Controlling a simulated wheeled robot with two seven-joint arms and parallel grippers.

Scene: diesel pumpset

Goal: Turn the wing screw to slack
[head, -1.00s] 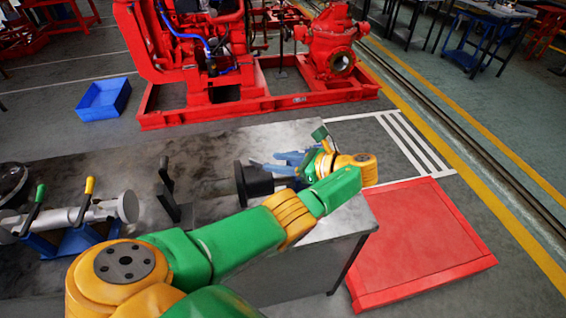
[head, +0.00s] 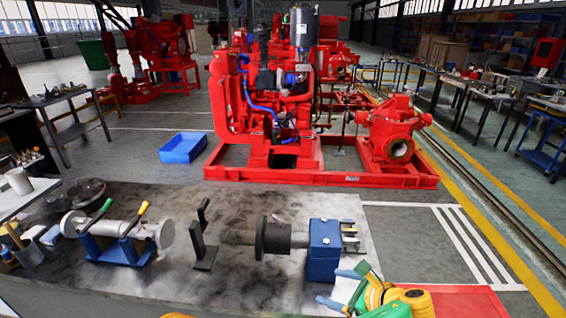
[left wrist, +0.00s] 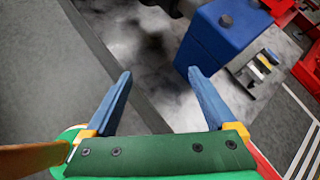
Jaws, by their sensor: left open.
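A blue block (head: 323,262) stands at the right end of the workbench, with a grey shaft and a black flange (head: 272,237) on its left. I cannot clearly make out which part is the wing screw. My left gripper (head: 335,287) is open and empty, in front of the block near the bench edge; its blue fingers (left wrist: 159,73) appear apart from the block.
The workbench (head: 215,277) also carries a black bracket (head: 203,240) and a silver cylinder (head: 120,228) on blue supports with green and yellow handles. A blue bin (head: 183,148) and the red pumpset (head: 285,120) stand on the floor beyond. A red platform lies right of the bench.

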